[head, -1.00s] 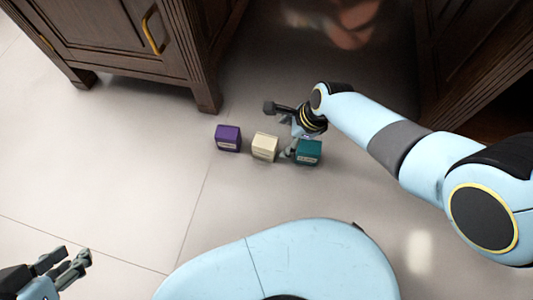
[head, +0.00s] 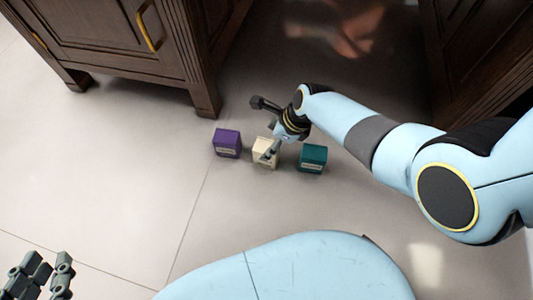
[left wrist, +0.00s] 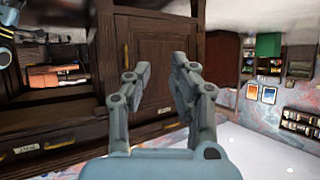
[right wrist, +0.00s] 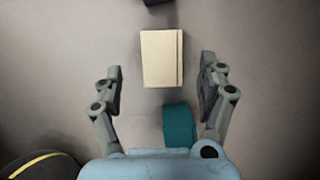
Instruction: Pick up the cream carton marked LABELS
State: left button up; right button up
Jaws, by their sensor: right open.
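The cream carton (head: 262,146) stands on the floor between the purple carton (head: 227,143) and the teal carton (head: 312,158); its print is too small to read. My right gripper (head: 270,150) is above the cream carton and partly covers it. In the right wrist view the cream carton (right wrist: 161,58) lies ahead of the open right fingers (right wrist: 161,88), roughly in line with their gap, with nothing held. The teal carton (right wrist: 180,125) shows below it. My left gripper (head: 48,268) is open and empty, away from the cartons; its fingers (left wrist: 160,75) show in the left wrist view.
A dark wooden cabinet (head: 110,40) with a leg near the purple carton stands at the upper left. Another dark wooden piece (head: 470,50) stands at the upper right. The pale floor (head: 100,180) left of the cartons is clear.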

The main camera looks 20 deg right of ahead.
aim_at(267, 146)
jog(key=shift+w+a+f+b, duration=0.1)
jog(key=shift+w+f+b, duration=0.05)
jog(key=shift+f+b, duration=0.5)
pick_arm(q)
jog(key=w+d+r+m+t+h+b, duration=0.1)
jog(key=w+d+r+t+h, duration=0.1)
jog(key=w+r+t, duration=0.75)
pick_arm(e)
jog(key=shift+w+f, duration=0.1)
jog(key=shift+f, duration=0.45)
jog(key=shift+w+a+f+b, duration=0.15)
jog(key=shift+a+f+b, duration=0.1)
jog(key=shift+f+b, duration=0.45)
jog(key=shift+w+a+f+b, duration=0.15)
jog(key=shift+a+f+b, duration=0.05)
jog(key=shift+f+b, duration=0.4)
jog(key=shift+w, duration=0.1)
pick_arm(q)
notch_tip(267, 146, up, 20)
jog(key=d+m+t+h, duration=0.1)
jog(key=m+t+h, duration=0.3)
jog(key=h, duration=0.1)
jog(key=shift+s+d, duration=0.2)
jog(key=shift+s, duration=0.25)
pick_arm(e)
jog(key=c, duration=1.3)
